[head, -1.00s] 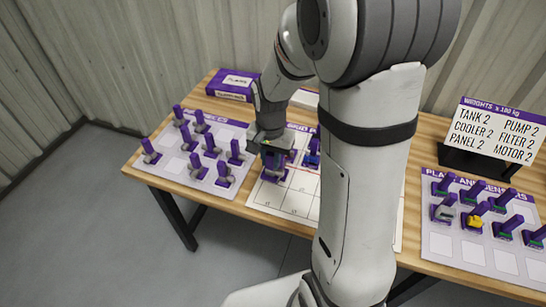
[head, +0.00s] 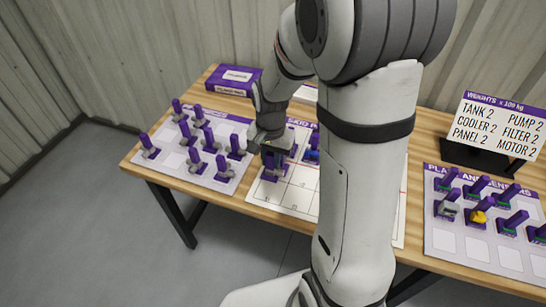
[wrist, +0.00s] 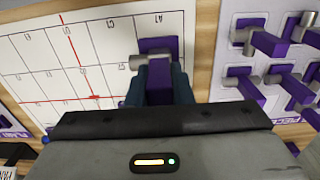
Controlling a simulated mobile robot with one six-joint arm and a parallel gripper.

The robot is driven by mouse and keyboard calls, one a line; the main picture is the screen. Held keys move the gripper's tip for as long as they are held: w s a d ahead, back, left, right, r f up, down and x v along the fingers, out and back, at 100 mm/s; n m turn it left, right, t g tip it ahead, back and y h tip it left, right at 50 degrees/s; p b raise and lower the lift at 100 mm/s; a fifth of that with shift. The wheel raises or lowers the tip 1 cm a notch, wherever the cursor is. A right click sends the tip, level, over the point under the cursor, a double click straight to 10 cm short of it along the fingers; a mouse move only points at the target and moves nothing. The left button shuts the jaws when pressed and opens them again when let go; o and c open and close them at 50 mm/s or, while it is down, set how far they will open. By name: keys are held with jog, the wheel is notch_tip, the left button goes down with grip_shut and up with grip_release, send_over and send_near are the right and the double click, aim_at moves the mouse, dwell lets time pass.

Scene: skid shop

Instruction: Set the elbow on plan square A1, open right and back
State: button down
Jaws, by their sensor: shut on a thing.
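My gripper (head: 272,147) is shut on the purple handle of the elbow (head: 271,172), over the near left corner of the white plan sheet (head: 300,203). In the wrist view the fingers (wrist: 160,88) pinch the handle. The elbow's purple base (wrist: 158,45) covers much of the corner square whose upside-down label appears to read A1 (wrist: 158,18). One grey pipe end (wrist: 137,62) points left there, which is right in the head view. The other end is hidden by the fingers. I cannot tell whether the base touches the sheet.
A card with several purple-handled pipe pieces (head: 208,163) lies left of the plan. A blue piece (head: 312,155) stands on the plan, right of my gripper. A plant card (head: 480,250) and a weights sign (head: 497,127) are at right. A purple box (head: 233,79) lies at the back.

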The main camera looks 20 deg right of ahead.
aim_at(271, 174)
jog(key=shift+f+b, duration=1.1)
jog(key=shift+f, duration=0.5)
jog(key=shift+w+f+b, duration=0.1)
jog(key=shift+f+b, duration=1.35)
jog(key=shift+f, duration=0.3)
jog(key=shift+f+b, duration=0.55)
jog(key=shift+f, duration=0.15)
jog(key=c, duration=1.2)
grip_release()
jog(key=shift+r, duration=0.25)
jog(key=shift+r+p, duration=0.4)
jog(key=shift+p, duration=0.1)
